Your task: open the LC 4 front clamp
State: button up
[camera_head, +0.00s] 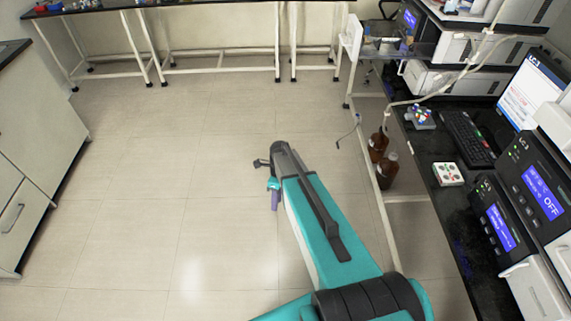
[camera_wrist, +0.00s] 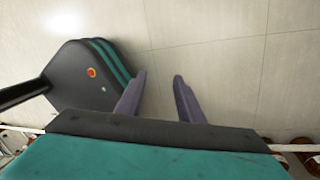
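My gripper (camera_head: 274,200) hangs over the open floor in the head view, left of the bench and well apart from the instruments. Its purple fingers also show in the wrist view (camera_wrist: 160,79), spread apart with only floor between them. It is open and empty. I cannot make out an LC 4 label or a front clamp in either view. Stacked instruments stand at the right: a near unit with a blue display reading OFF (camera_head: 541,190) and a lower unit with a blue display (camera_head: 501,226). Their lower fronts are partly cut off by the picture edge.
The dark bench (camera_head: 436,206) at right carries a keyboard (camera_head: 467,138), a monitor (camera_head: 533,95) and a white vial tray (camera_head: 447,174). Brown bottles (camera_head: 387,172) stand beside its white frame. Grey cabinets (camera_head: 35,150) stand at left. The floor between is clear.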

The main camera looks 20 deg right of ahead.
jog(key=s+a+f+n+g, duration=0.1)
jog(key=s+a+f+n, duration=0.1)
jog(key=s+n, duration=0.6)
jog(key=s+a+f+n+g+h+b, duration=0.1)
jog(key=s+a+f+n, duration=0.2)
jog(key=s+n, duration=0.6)
jog(key=s+a+f+n+g, duration=0.1)
jog(key=s+a+f+n, duration=0.2)
jog(key=s+n, duration=0.6)
jog(key=s, duration=0.5)
jog(key=shift+s+a+g+h+b, duration=0.25)
jog(key=shift+a+g+h+b, duration=0.05)
jog(key=shift+h+b, duration=0.1)
